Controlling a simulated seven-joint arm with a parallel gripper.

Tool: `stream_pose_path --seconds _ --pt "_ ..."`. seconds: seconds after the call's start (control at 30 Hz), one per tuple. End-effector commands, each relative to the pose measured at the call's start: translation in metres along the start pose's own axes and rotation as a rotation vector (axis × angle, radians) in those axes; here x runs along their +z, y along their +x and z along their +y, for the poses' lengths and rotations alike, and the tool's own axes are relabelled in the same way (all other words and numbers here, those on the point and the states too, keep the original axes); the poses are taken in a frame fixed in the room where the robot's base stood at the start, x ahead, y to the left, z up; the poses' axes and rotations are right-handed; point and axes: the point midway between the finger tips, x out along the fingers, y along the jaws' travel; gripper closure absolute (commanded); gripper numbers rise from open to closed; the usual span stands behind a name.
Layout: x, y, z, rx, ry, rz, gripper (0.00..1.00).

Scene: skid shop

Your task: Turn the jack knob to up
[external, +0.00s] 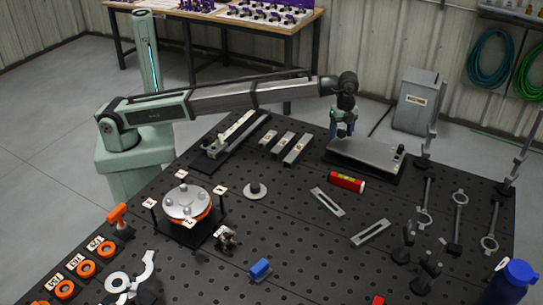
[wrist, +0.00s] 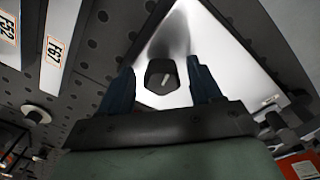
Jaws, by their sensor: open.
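A dark knob (wrist: 160,76) with a white pointer line is in the middle of the wrist view, against a shiny metal plate (wrist: 215,40). The same plate seems to be the grey slab (external: 362,152) on a dark base in the external view. My gripper (external: 343,132) is over the slab's back left end, pointing down. In the wrist view my gripper (wrist: 160,70) is open, with one blue finger on each side of the knob. Whether the fingers touch it cannot be told. The knob is hidden in the external view. No "up" mark can be read.
A red level (external: 347,182) lies in front of the slab. Labelled bars (external: 283,142) lie to its left. A round disc fixture (external: 187,203) with numbered cards is farther left.

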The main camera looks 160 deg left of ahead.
Motion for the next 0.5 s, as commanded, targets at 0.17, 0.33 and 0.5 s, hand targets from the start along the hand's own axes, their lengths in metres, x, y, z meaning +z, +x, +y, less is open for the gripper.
stream_pose_path --seconds 0.17,0.33,0.5 --pt "0.0 -0.004 -0.001 -0.002 0.0 0.001 0.36" --pt "-0.001 -0.023 -0.002 -0.002 0.0 0.001 0.36" --pt "-0.001 -0.056 -0.002 -0.002 0.0 0.001 0.36"
